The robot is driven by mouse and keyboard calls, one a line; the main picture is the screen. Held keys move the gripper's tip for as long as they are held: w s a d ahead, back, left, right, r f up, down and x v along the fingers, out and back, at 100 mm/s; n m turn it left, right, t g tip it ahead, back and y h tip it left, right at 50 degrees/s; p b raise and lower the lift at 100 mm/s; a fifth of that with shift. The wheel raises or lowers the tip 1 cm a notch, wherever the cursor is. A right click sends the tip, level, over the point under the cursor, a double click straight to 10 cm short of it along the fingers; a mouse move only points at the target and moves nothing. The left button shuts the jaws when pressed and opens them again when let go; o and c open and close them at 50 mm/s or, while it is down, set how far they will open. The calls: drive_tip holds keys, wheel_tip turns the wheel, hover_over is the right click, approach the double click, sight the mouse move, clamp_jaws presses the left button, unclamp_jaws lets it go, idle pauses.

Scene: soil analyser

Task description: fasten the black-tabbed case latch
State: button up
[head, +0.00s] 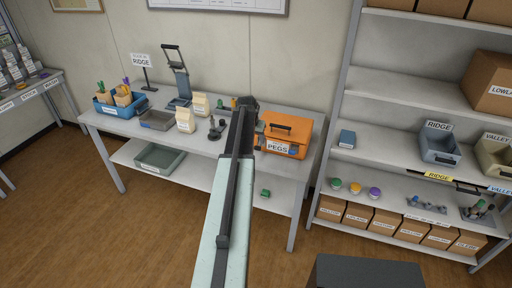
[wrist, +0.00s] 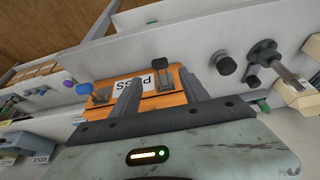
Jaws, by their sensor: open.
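The orange case (head: 289,127) stands on the bench with a handle on its lid and a PEGS label on its front. In the wrist view the case (wrist: 177,73) appears upside down. A black-tabbed latch (wrist: 162,65) is on its front beside the label, its tab standing out from the case. A second latch with a blue tab (wrist: 84,88) is at the label's other side. My gripper (wrist: 159,78) is open, its fingers on either side of the black-tabbed latch in the picture. I cannot tell whether they touch it. In the head view my arm hides the case's left end.
Left of the case on the bench stand a dark upright tool (head: 214,131), paper bags (head: 186,121), a grey tray (head: 157,119) and a blue bin (head: 118,108). A shelf rack (head: 335,110) stands close on the right. The bench's front edge lies just before the case.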

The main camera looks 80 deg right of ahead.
sight(257, 147)
drive_tip(key=b+x, duration=0.7)
drive_tip(key=x, duration=0.1)
drive_tip(key=shift+r, duration=0.1)
clamp_jaws()
drive_tip(key=shift+a, duration=0.2)
drive_tip(key=shift+b, duration=0.35)
